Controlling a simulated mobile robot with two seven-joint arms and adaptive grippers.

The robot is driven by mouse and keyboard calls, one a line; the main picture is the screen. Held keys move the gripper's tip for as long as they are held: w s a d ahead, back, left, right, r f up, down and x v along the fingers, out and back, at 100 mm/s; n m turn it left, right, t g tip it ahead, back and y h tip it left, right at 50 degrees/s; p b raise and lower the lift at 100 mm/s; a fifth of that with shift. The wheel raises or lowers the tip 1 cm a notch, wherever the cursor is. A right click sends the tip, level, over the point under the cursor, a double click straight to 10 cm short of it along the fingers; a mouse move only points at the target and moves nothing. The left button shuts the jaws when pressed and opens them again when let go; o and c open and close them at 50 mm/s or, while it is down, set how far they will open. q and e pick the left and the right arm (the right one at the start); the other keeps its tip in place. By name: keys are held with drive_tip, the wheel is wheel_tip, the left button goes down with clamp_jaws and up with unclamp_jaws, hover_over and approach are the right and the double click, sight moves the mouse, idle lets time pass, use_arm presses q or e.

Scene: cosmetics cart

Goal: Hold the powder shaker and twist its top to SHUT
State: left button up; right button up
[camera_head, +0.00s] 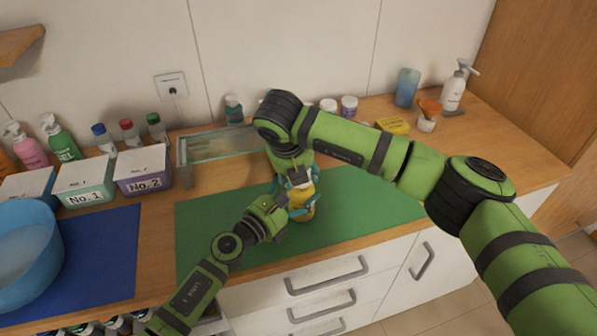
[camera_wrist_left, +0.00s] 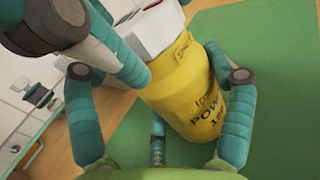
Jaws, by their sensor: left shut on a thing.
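The powder shaker (camera_head: 304,198) has a yellow body and a white top and stands over the green mat (camera_head: 375,200). In the left wrist view the shaker (camera_wrist_left: 190,100) fills the middle, tilted in the picture, with dark lettering on its body. My left gripper (camera_head: 290,208) is shut around the yellow body from the near left side. My right gripper (camera_head: 297,180) points down from above at the shaker's white top (camera_wrist_left: 155,25). Its teal fingers reach the top's level, but the arm hides part of them, and I cannot tell whether they grip it.
A glass-sided tray (camera_head: 215,147) stands behind the mat. Labelled boxes No.1 (camera_head: 85,183) and No.2 (camera_head: 143,172), bottles and a blue basin (camera_head: 22,255) are on the left. A yellow box (camera_head: 392,126) and a pump bottle (camera_head: 454,90) are back right. The mat's right part is clear.

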use_arm(q)
drive_tip(key=shift+d+r, duration=0.15)
drive_tip(key=shift+r, duration=0.05)
use_arm(e)
drive_tip(key=shift+d+f, duration=0.25)
drive_tip(key=shift+f, duration=0.15)
drive_tip(key=o, duration=1.2)
use_arm(q)
drive_tip(key=shift+w+f, duration=0.1)
use_arm(e)
drive_tip(key=shift+w, duration=0.15)
drive_tip(key=shift+a+r, duration=0.15)
drive_tip(key=shift+s+a+r, duration=0.1)
drive_tip(key=shift+s+r, duration=0.1)
drive_tip(key=shift+r, duration=0.2)
use_arm(q)
drive_tip(key=shift+f, duration=0.1)
use_arm(e)
drive_tip(key=v, duration=1.1)
use_arm(q)
drive_tip(key=o, duration=1.1)
drive_tip(key=shift+c, duration=0.2)
